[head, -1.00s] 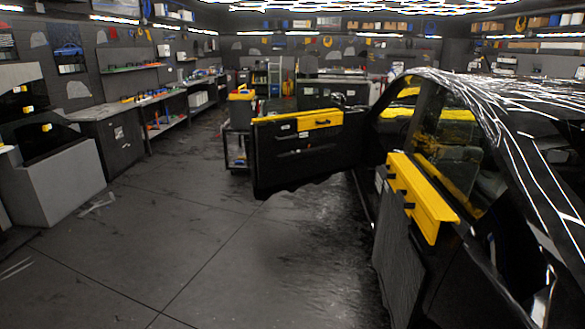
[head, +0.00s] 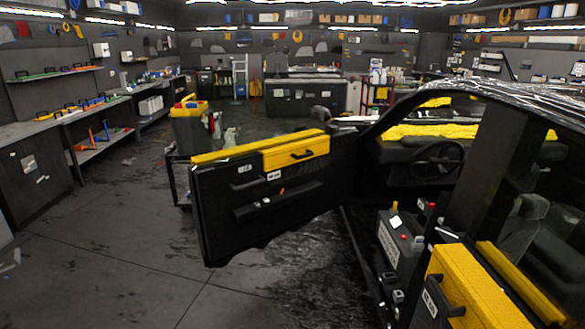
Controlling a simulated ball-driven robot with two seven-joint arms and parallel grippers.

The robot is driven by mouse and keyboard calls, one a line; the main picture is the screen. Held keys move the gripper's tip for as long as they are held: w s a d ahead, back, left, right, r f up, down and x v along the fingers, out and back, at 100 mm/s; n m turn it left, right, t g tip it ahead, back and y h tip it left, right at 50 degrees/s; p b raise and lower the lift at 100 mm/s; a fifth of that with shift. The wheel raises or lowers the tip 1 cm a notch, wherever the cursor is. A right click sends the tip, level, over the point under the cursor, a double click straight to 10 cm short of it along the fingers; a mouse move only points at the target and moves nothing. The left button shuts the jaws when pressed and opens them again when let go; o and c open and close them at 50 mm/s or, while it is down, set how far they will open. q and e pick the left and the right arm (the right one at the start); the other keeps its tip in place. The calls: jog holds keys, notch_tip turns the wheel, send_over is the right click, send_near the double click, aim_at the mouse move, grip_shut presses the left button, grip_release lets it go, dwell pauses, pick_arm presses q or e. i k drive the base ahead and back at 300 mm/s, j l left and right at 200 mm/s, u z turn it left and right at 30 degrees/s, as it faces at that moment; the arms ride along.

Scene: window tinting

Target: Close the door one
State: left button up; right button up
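The black car (head: 480,105) stands on the right in the head view. Its front door (head: 275,210) is swung wide open, with its inner panel facing me and a yellow strip and handle along the top edge. A second door, with a yellow top part (head: 470,290), is at the lower right, close to me. It is cut off by the frame, and I cannot tell whether it is shut. Neither of my grippers shows in the head view. No label marks which door is door one.
A cart with a yellow-topped bin (head: 190,125) stands just behind the open door. A workbench (head: 95,120) with tools runs along the left wall. The dark floor (head: 120,240) left of the open door is clear. A counter (head: 305,97) stands at the back.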

aim_at(224, 193)
jog(key=i+l, duration=0.1)
jog(key=i, duration=0.35)
jog(key=i+l, duration=0.15)
jog(key=i, duration=0.3)
jog(key=i+l, duration=0.1)
jog(key=i, duration=0.35)
jog(key=i+j, duration=0.7)
jog(key=j+u, duration=0.05)
jog(key=j, duration=0.05)
